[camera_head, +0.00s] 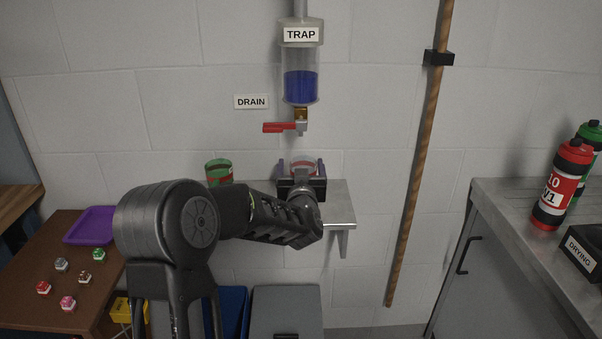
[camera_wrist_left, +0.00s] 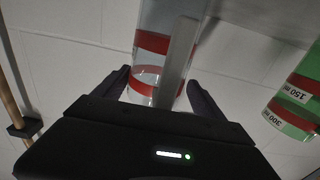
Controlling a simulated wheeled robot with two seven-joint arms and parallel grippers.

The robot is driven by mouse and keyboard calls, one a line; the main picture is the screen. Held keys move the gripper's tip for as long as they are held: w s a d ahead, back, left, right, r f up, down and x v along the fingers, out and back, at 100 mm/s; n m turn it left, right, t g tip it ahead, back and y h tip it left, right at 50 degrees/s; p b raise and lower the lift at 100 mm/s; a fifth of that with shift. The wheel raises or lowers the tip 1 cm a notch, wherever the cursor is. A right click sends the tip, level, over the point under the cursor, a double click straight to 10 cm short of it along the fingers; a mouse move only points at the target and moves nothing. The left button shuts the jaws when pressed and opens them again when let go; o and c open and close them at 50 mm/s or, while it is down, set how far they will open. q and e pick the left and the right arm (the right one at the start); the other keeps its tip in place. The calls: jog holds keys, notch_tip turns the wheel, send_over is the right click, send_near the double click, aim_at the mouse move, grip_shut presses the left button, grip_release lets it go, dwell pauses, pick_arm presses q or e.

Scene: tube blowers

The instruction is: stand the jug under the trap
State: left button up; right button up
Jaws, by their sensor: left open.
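The trap (camera_head: 301,75) is a clear cylinder on the wall holding blue liquid, with a red-handled drain valve (camera_head: 287,126) below it. A clear jug with red bands (camera_wrist_left: 150,68) stands between the fingers of my left gripper (camera_wrist_left: 160,92), its pale handle towards the wrist. In the head view only its red rim (camera_head: 303,168) shows, below the valve; my gripper (camera_head: 302,170) hides the rest. The fingers are open, one on each side of the jug. My right gripper is not in view.
A green jug with red bands (camera_head: 218,172) stands to the left, also seen in the left wrist view (camera_wrist_left: 296,100). A small metal wall shelf (camera_head: 340,205) lies under the trap.

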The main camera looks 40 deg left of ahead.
pick_arm(q)
jog(key=b+v, duration=0.1)
jog(key=v, duration=1.1)
jog(key=shift+r, duration=0.15)
dwell(0.4)
